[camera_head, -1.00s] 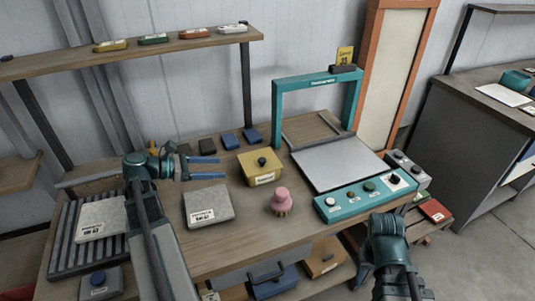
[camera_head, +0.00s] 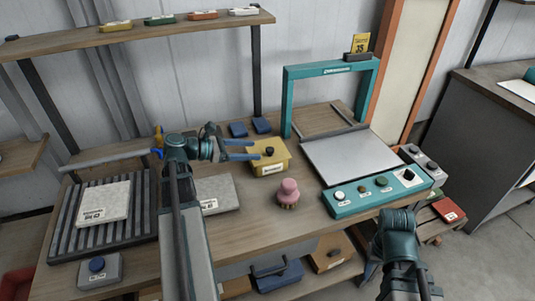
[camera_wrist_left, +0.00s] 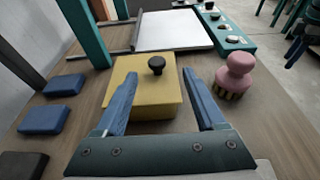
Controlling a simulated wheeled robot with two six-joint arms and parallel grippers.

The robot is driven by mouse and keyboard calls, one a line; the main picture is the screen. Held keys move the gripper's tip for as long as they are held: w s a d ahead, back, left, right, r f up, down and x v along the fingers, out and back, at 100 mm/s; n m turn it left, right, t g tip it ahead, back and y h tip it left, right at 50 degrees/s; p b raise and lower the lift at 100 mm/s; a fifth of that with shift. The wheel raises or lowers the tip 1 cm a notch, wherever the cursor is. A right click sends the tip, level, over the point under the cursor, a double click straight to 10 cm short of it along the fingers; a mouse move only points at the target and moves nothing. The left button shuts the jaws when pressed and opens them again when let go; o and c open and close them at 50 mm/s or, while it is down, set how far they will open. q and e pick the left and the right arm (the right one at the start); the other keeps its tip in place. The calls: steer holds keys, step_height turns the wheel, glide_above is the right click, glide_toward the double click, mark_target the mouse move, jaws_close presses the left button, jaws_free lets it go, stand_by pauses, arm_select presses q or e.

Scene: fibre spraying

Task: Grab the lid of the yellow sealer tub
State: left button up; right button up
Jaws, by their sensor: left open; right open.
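The yellow sealer tub (camera_head: 266,166) stands on the wooden bench with its flat yellow lid (camera_head: 279,149) on top. A dark round knob (camera_head: 269,151) sits on the lid; the knob also shows in the left wrist view (camera_wrist_left: 157,65). My left gripper (camera_head: 254,150) is open and empty at the tub's left side. In the left wrist view its two blue fingers (camera_wrist_left: 160,98) point at the tub, one to each side of the knob, which is ahead of the tips. My right arm (camera_head: 398,235) is at the lower right; its fingers are hard to make out.
A pink-handled brush (camera_head: 288,192) stands to the right of the tub. Behind it is the teal-framed press (camera_head: 290,97) with a button panel (camera_head: 378,192). Blue blocks (camera_head: 262,125) lie behind the tub. A grey slab (camera_head: 224,193) lies left, near my left arm.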

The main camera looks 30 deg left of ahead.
mark_target(268, 149)
arm_select(q)
steer(key=shift+a+b+x, duration=0.2)
steer(key=shift+b+x, duration=0.6)
steer(key=shift+x, duration=1.9)
steer(key=shift+w, duration=0.1)
jaws_close()
